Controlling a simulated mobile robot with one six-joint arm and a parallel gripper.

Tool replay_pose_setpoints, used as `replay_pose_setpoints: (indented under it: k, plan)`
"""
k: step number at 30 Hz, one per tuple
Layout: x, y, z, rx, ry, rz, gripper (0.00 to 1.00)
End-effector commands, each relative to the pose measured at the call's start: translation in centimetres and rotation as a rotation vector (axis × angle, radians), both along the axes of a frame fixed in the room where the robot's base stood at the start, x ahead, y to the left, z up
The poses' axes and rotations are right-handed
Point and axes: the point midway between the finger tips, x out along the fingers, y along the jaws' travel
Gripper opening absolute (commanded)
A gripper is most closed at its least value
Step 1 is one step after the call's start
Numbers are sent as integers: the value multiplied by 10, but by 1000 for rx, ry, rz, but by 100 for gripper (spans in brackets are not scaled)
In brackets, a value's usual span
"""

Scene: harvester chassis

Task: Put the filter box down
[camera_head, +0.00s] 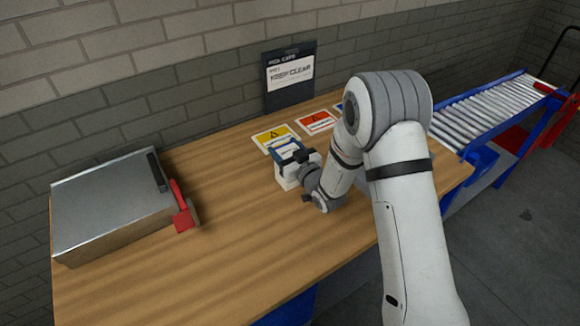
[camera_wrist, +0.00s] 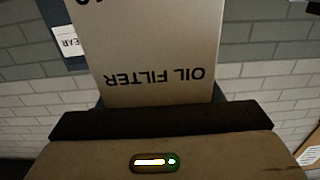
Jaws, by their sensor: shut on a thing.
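The filter box (camera_head: 286,180) is a small pale box with a blue upper part, near the middle of the wooden table (camera_head: 225,240) in the head view. My gripper (camera_head: 297,159) is shut on it from the right. In the wrist view the box (camera_wrist: 155,40) fills the upper middle, with "OIL FILTER" reading upside down, and meets the dark jaws of my gripper (camera_wrist: 160,118). The box looks close to the tabletop, just in front of the yellow-marked card, but I cannot tell if it touches. Its right side is hidden by my gripper.
A yellow warning card (camera_head: 268,136) and a red one (camera_head: 316,121) lie behind the box. A metal box (camera_head: 110,205) with a red handle (camera_head: 182,208) is at left. A roller conveyor (camera_head: 495,108) is at right. Table front-left is bare.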

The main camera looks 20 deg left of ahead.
Motion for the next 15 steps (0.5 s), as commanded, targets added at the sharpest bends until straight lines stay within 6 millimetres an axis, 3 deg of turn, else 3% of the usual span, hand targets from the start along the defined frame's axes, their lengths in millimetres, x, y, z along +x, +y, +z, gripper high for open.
replay_pose_setpoints:
  k: [15]
  plan:
    - [0,0,1,1,-2,0,0]
